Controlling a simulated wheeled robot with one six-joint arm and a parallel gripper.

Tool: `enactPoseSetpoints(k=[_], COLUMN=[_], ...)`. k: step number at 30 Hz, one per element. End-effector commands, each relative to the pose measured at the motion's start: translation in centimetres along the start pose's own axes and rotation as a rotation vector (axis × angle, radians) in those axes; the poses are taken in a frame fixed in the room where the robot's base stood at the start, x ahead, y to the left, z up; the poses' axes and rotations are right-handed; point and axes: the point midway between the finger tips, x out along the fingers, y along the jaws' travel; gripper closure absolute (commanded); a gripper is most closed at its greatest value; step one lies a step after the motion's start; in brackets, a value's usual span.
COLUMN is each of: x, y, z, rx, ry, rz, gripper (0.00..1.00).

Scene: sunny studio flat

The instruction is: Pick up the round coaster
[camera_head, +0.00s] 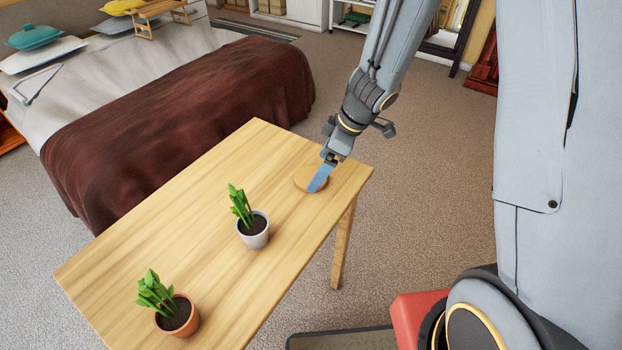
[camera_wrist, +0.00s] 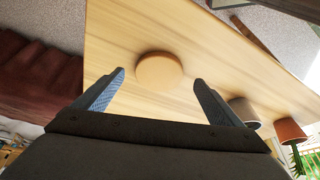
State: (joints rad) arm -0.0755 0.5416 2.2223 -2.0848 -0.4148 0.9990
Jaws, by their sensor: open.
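The round coaster (camera_head: 303,176) is a light wooden disc lying flat near the far right end of the wooden table (camera_head: 165,242). In the head view my gripper (camera_head: 320,178) is above it, and a blue finger hides part of the disc. In the wrist view the coaster (camera_wrist: 158,70) lies ahead of the fingertips, roughly between their lines. My gripper (camera_wrist: 160,78) is open with nothing between its fingers. I cannot tell the exact height of the fingers above the table.
A plant in a white pot (camera_head: 253,232) stands mid-table. A plant in a terracotta pot (camera_head: 178,316) stands at the near left end. A bed with a brown blanket (camera_head: 180,110) is beyond the table. The tabletop between coaster and white pot is clear.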

Motion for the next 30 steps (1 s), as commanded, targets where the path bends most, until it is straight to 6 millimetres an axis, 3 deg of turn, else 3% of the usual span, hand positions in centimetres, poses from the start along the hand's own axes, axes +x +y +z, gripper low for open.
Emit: enactPoseSetpoints(k=[6, 14, 15, 23, 30], x=[2.8, 3.0, 3.0, 3.0, 2.9], y=[0.1, 0.1, 0.1, 0.1, 0.1], z=[0.0, -0.1, -0.1, -0.1, -0.1], rx=[-0.001, 0.000, 0.000, 0.000, -0.001], ry=[-0.001, 0.000, 0.000, 0.000, 0.000], rz=[0.000, 0.002, 0.002, 0.002, 0.002], gripper=[0.10, 0.10, 0.12, 0.55, 0.55])
